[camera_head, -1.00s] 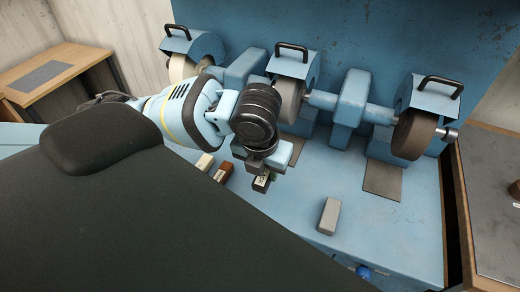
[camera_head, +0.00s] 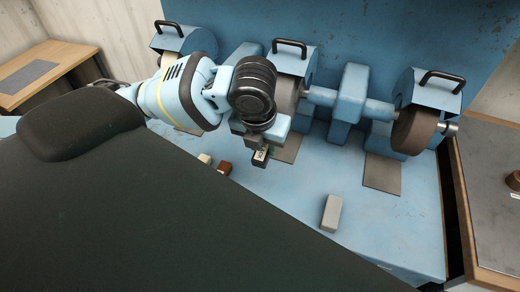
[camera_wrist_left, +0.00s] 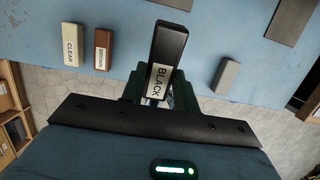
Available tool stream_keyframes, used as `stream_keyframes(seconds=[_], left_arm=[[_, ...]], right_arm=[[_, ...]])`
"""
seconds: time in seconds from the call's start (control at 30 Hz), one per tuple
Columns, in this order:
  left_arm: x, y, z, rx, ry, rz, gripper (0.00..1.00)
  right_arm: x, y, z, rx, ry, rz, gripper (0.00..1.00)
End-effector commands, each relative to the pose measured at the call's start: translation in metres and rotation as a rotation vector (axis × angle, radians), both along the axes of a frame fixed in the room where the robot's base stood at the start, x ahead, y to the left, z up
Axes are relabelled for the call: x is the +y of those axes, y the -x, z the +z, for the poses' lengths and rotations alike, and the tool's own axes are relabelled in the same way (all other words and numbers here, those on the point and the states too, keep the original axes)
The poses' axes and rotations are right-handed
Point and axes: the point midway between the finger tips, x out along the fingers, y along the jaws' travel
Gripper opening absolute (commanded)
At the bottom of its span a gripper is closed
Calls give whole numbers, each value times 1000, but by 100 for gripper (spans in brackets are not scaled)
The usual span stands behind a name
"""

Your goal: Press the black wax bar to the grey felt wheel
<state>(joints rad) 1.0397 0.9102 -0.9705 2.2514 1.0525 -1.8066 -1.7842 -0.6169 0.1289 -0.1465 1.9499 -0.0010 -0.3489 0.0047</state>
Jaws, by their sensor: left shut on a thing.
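My left gripper (camera_head: 260,147) is shut on the black wax bar (camera_head: 259,158), which hangs below the fingers over the blue bench. In the left wrist view the bar (camera_wrist_left: 168,45) stands out past the fingers, with its white "BLACK" label facing the camera. The grey felt wheel (camera_head: 294,92) is the middle wheel, just behind and right of my left wrist, which hides part of it. The bar is in front of and below this wheel and appears apart from it. My right gripper is not in view.
A brown bar (camera_head: 224,169), a clear bar (camera_head: 204,159) and a grey bar (camera_head: 331,213) lie on the bench. A pale wheel (camera_head: 169,62) is at left, a brown wheel (camera_head: 413,132) at right. Blue guards with black handles cover the wheels.

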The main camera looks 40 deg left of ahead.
Motion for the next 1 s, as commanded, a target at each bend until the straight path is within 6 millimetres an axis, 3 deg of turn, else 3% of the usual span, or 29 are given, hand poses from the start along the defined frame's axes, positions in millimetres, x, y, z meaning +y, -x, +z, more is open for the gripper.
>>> stream_keyframes(seconds=[0.4, 1.0], left_arm=[[7, -31, 9, -3, -1, 0, 8], [8, -33, 9, -3, 0, -1, 8]], right_arm=[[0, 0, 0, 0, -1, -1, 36], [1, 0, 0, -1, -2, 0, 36]])
